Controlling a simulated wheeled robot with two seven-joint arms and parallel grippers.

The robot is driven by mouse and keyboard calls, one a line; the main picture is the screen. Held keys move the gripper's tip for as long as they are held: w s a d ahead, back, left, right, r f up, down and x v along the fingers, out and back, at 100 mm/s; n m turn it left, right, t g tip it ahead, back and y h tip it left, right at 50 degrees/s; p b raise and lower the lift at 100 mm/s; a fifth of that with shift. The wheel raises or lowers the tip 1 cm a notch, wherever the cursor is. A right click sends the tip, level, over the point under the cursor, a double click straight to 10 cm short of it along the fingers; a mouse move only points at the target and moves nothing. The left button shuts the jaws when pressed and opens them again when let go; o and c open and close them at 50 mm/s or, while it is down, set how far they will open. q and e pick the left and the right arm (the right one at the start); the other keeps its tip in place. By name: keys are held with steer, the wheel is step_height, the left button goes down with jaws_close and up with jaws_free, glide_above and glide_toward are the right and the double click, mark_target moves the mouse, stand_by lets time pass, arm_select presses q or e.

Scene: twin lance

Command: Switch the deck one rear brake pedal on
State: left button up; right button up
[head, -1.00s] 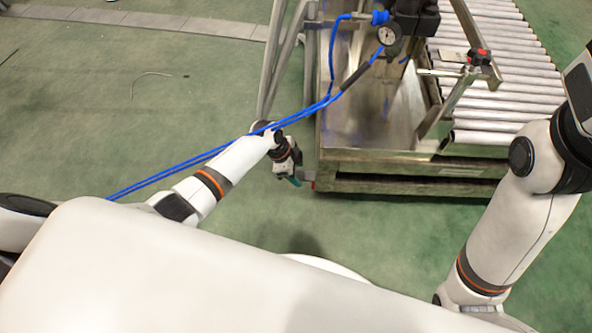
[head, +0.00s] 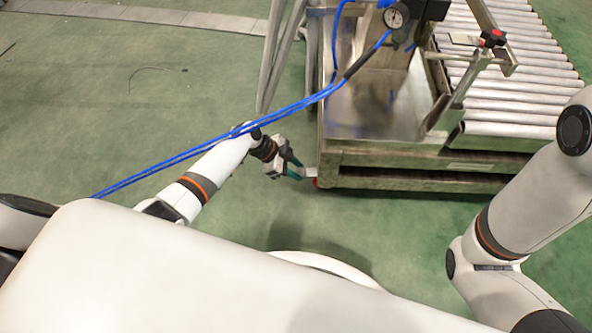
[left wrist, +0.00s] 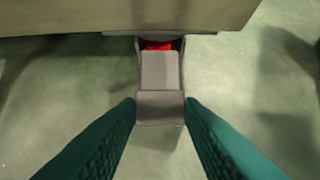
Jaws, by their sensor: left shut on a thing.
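The brake pedal (left wrist: 160,75) is a grey stepped lever with a red part behind it, under the cart's lower edge in the left wrist view. In the head view the pedal (head: 310,172) shows small and pale at the cart's near left corner. My left gripper (left wrist: 160,108) has its teal fingers on both sides of the pedal's wide outer end, shut on it. In the head view the left gripper (head: 298,167) points right toward the cart corner. Whether the pedal is up or down is hard to tell. My right gripper is out of view.
The metal cart (head: 420,160) carries a tray and a pressure gauge (head: 394,17). A roller conveyor (head: 510,90) stands to its right. Blue hoses (head: 225,145) cross above my left arm.

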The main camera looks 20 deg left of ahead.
arm_select(q)
steer(key=f+h+b, duration=0.1)
steer(key=b, duration=0.2)
steer(key=shift+a+f+h, duration=0.15)
steer(key=shift+f+h, duration=0.25)
steer(key=shift+t+h+b, duration=0.4)
steer(key=shift+h+b, duration=0.1)
steer(key=shift+b, duration=0.4)
steer(key=o, duration=1)
steer(key=shift+r, duration=0.1)
